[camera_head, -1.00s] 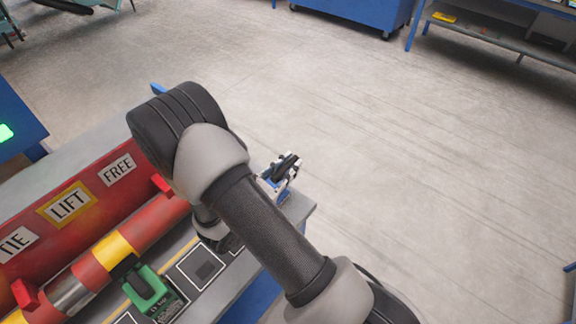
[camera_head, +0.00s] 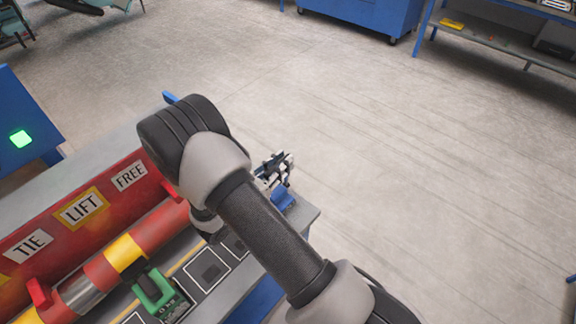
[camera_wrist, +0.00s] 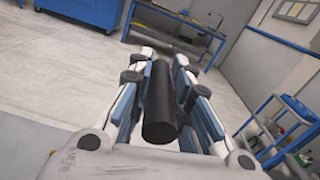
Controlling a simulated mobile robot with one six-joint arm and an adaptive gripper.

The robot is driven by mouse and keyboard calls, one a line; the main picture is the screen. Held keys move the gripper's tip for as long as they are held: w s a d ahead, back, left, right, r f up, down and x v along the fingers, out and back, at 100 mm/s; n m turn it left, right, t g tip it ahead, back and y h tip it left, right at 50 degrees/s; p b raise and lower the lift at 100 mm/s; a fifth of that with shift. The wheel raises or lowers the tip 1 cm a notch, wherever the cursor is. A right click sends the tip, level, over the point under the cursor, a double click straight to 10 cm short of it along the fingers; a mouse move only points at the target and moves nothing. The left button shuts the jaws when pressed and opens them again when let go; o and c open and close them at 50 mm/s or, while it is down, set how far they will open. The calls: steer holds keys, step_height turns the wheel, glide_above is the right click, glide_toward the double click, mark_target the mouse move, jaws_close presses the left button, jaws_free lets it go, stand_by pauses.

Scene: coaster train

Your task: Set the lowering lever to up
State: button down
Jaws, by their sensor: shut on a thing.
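My gripper (camera_head: 274,168) is at the far right end of the bench, partly hidden behind my arm in the head view. In the wrist view, my gripper (camera_wrist: 160,92) is shut around a black cylindrical grip (camera_wrist: 160,108), with blue finger pads on both sides of it. The grip looks like the handle of the lowering lever. The lever's base and any up or down marking cannot be made out. A small blue part (camera_head: 284,199) shows at the bench end, just below the gripper.
A red panel carries TIE (camera_head: 29,246), LIFT (camera_head: 82,208) and FREE (camera_head: 129,176) labels above a red and yellow tube (camera_head: 124,252). A green block (camera_head: 155,290) sits in front. Open floor (camera_head: 420,170) lies right of the bench. A blue-framed stand (camera_wrist: 282,135) shows at right in the wrist view.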

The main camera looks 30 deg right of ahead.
steer(key=shift+w+a+n, duration=0.2)
steer(key=shift+w+a, duration=0.05)
steer(key=shift+w, duration=0.4)
steer(key=shift+w+a+n, duration=0.2)
steer(key=shift+w+a, duration=0.05)
steer(key=shift+w, duration=0.5)
steer(key=c, duration=1.4)
jaws_free()
steer(key=shift+r, duration=0.1)
steer(key=shift+c, duration=0.2)
steer(key=shift+a, duration=0.1)
steer(key=v, duration=1.2)
steer(key=shift+c, duration=0.2)
